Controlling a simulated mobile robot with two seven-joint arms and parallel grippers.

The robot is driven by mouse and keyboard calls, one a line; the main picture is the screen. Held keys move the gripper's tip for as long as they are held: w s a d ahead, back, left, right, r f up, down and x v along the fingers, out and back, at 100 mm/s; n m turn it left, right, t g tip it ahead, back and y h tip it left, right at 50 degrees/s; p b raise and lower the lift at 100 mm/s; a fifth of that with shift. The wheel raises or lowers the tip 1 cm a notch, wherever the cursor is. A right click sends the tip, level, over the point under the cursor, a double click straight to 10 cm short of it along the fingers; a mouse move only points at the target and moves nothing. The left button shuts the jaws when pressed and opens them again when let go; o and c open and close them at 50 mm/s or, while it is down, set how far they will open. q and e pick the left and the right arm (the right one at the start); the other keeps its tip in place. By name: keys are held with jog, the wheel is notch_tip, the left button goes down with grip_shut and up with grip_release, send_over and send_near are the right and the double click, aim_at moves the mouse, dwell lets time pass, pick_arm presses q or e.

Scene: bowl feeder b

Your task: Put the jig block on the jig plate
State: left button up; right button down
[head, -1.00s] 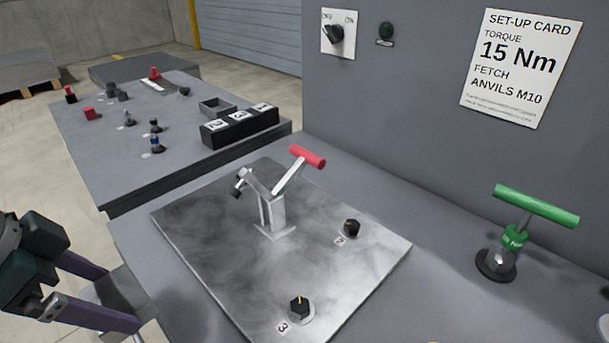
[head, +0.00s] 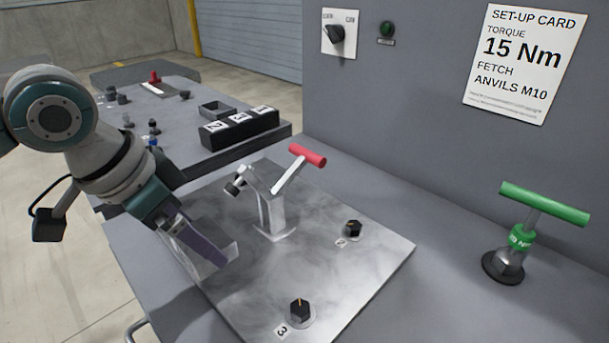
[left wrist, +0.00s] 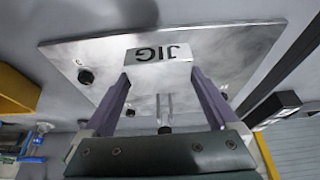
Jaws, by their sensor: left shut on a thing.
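The jig plate (head: 355,275) is a shiny steel plate on the bench, with a toggle clamp (head: 272,210) with a red handle standing on it. My left gripper (head: 212,255) is over the plate's left part, beside the clamp. It is shut on the jig block (head: 231,252), a pale metal block partly hidden by the finger. In the left wrist view the jig block (left wrist: 158,68), marked JIG, sits between the two purple fingers with the jig plate (left wrist: 235,45) beyond it. I cannot tell whether block and plate touch. My right gripper is not in view.
Two black hex knobs (head: 300,309) stand on the plate's front and right parts. A green T-handle tool (head: 520,235) stands on the bench at right. A side table (head: 185,120) at back left holds a black numbered rack (head: 240,127) and small parts.

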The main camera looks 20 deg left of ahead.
aim_at(216, 229)
pick_arm(q)
jog(key=w, duration=0.1)
jog(key=w+d, duration=0.1)
jog(key=w, duration=0.1)
jog(key=shift+d, duration=0.15)
jog(key=shift+s+b+x, duration=0.1)
jog(key=shift+b+x, duration=0.05)
jog(key=shift+x, duration=0.7)
jog(key=shift+s+b+x, duration=0.15)
jog(key=shift+x, duration=0.7)
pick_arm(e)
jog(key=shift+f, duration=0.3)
pick_arm(q)
jog(key=shift+f, duration=0.2)
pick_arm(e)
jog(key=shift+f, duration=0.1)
pick_arm(q)
jog(key=o, duration=1.4)
jog(key=shift+o, duration=0.2)
